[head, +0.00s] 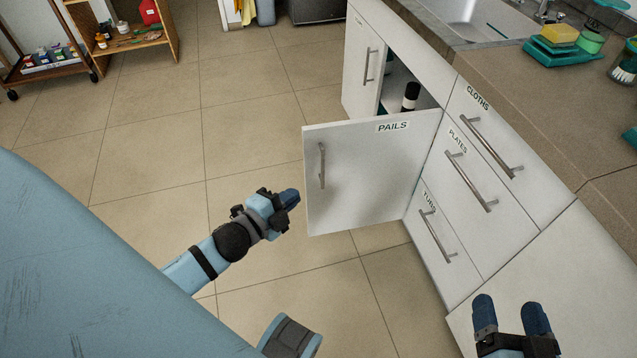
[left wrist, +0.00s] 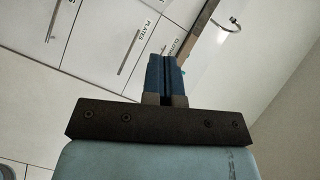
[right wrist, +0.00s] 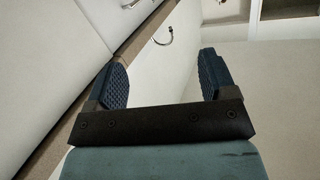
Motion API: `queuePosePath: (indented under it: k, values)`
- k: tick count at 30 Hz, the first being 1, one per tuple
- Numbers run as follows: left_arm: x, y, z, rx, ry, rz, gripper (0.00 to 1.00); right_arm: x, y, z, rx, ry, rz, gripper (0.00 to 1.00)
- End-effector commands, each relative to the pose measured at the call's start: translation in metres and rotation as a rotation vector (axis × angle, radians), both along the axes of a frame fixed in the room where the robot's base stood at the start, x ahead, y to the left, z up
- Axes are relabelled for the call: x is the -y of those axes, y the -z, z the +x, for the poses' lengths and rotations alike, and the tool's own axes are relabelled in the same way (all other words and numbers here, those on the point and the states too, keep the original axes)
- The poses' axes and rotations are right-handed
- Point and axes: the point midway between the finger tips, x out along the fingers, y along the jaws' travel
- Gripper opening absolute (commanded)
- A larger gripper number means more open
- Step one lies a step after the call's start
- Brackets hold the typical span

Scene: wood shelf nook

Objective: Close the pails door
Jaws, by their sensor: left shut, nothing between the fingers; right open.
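The white PAILS door (head: 370,185) stands wide open in the head view, swung out from the cabinet below the counter. Its label is at the top right and its bar handle (head: 322,166) is near its left edge. My left gripper (head: 291,197) is shut and empty, just left of the door's lower left edge in the picture; I cannot tell if it touches. The left wrist view also shows its closed fingers (left wrist: 166,72). My right gripper (head: 513,314) is open and empty at the bottom right; its spread fingers also show in the right wrist view (right wrist: 163,78).
The counter (head: 540,110) runs above. Tiled floor (head: 250,110) left of the door is clear.

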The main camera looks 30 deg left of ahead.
Motion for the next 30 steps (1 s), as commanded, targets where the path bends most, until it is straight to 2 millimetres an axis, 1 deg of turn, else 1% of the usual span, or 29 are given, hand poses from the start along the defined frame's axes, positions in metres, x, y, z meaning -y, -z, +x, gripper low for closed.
queuePosePath:
  k: [1, 3, 6, 9, 13, 17, 20, 30]
  values:
    - [-0.005, 0.028, 0.005, 0.035, 0.011, 0.062, 0.00, -0.003, 0.023, -0.001, 0.025, -0.011, 0.018, 0.78]
    - [-0.010, 0.037, 0.009, 0.077, 0.028, 0.140, 0.00, -0.006, 0.025, -0.003, 0.050, -0.023, 0.041, 0.78]
    - [-0.015, 0.045, 0.014, 0.124, 0.044, 0.227, 0.00, -0.009, 0.027, -0.005, 0.077, -0.038, 0.068, 0.78]
    - [-0.018, 0.049, 0.017, 0.155, 0.053, 0.286, 0.00, -0.011, 0.027, -0.007, 0.095, -0.048, 0.084, 0.78]
    - [-0.020, 0.049, 0.021, 0.174, 0.059, 0.320, 0.00, -0.012, 0.025, -0.009, 0.104, -0.054, 0.093, 0.78]
    - [-0.017, 0.047, 0.032, 0.178, 0.061, 0.324, 0.00, -0.013, 0.028, -0.009, 0.095, -0.058, 0.089, 0.78]
    - [-0.015, 0.047, 0.048, 0.180, 0.061, 0.326, 0.00, -0.013, 0.034, -0.009, 0.078, -0.063, 0.081, 0.78]
    - [-0.003, 0.048, 0.111, 0.177, 0.060, 0.323, 0.00, -0.015, 0.060, -0.009, 0.007, -0.088, 0.044, 0.78]
